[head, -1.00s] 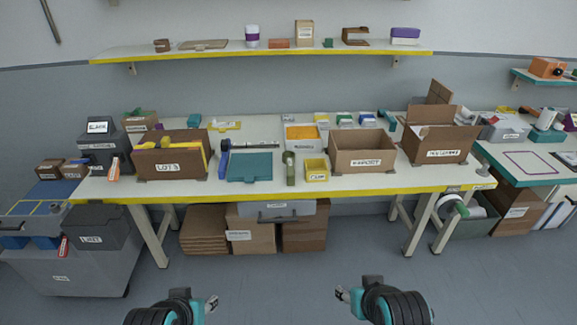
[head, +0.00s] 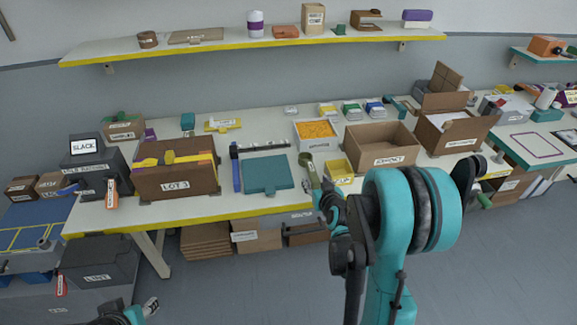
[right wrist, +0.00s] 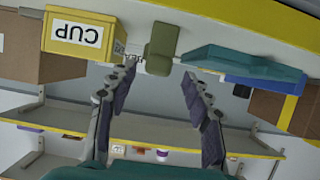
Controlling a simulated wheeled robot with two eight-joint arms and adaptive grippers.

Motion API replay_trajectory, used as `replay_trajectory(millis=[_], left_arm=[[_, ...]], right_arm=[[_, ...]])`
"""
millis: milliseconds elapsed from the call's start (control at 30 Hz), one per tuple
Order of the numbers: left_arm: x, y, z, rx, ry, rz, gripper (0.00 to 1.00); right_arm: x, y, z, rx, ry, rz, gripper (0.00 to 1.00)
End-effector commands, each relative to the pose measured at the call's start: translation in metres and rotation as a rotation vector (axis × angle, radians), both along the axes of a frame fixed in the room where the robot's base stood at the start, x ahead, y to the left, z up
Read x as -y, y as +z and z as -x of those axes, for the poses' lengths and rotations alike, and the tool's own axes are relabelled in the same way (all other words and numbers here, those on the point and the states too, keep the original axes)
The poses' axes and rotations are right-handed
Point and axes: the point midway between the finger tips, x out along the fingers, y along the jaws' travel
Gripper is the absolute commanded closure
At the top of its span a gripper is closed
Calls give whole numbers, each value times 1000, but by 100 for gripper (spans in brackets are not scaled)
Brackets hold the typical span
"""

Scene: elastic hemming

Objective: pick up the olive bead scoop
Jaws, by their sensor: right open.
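The olive bead scoop (head: 309,170) lies near the front edge of the table, between the teal mat and the yellow CUP bin. My right gripper (head: 325,203) is just in front of the scoop and partly covers its near end. In the right wrist view the scoop (right wrist: 162,46) appears upside down, just beyond and between the spread fingertips of the right gripper (right wrist: 157,80). The right gripper is open and empty. My left gripper (head: 148,306) is low at the bottom left, away from the table; its jaw opening is unclear.
The yellow CUP bin (head: 340,171) is close on the scoop's right; the teal mat (head: 268,174) is on its left. A white bin of orange beads (head: 316,135) stands behind. Cardboard boxes, including LOT 3 (head: 176,187), stand to either side.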

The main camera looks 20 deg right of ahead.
Motion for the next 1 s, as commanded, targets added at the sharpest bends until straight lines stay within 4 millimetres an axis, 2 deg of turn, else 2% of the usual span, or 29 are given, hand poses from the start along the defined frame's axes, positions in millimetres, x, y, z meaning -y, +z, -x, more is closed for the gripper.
replay_trajectory(millis=[433, 700, 900, 933, 1000], left_arm=[[0, -15, 0, 0, 0, 0, 60], [0, -30, 0, 0, 0, 0, 60], [0, -28, 0, 0, 0, 0, 60], [0, -28, 0, 0, 0, 0, 60], [0, -28, 0, 0, 0, 0, 60]], right_arm=[[13, -20, -34, 6, -5, 2, 50], [23, -36, -68, 5, -5, 3, 50], [23, -34, -69, 6, -5, 2, 50], [23, -34, -69, 6, -5, 2, 53], [23, -34, -69, 6, -5, 2, 71]])
